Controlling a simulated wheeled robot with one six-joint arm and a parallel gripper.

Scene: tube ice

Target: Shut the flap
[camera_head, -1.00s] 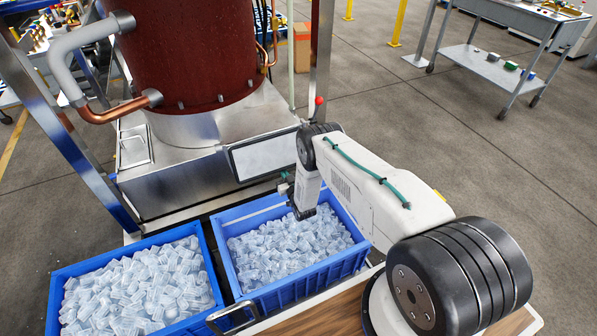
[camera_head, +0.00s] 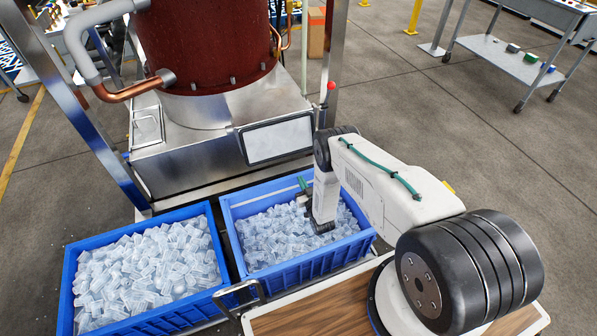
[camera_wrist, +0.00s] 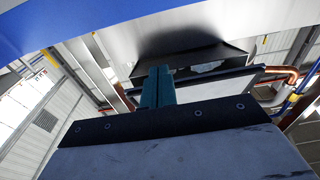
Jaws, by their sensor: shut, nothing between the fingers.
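The flap (camera_head: 278,140) is a pale panel with a dark frame on the front of the metal machine base, tilted outward. In the wrist view its pale panel (camera_wrist: 215,90) lies beside a dark opening (camera_wrist: 190,58) with some ice visible inside, so it stands open. My gripper (camera_head: 302,184) has green fingers, closed together and empty. It is over the right ice crate, below and in front of the flap, apparently apart from it. The fingers (camera_wrist: 158,86) point toward the opening in the wrist view; exact distance cannot be told.
Two blue crates full of tube ice stand before the machine, the left (camera_head: 68,285) and the right (camera_head: 228,222). A lever with a red knob (camera_head: 330,87) rises beside the flap. Metal posts frame the machine. A wooden top (camera_head: 330,305) lies in front. Open floor is at right.

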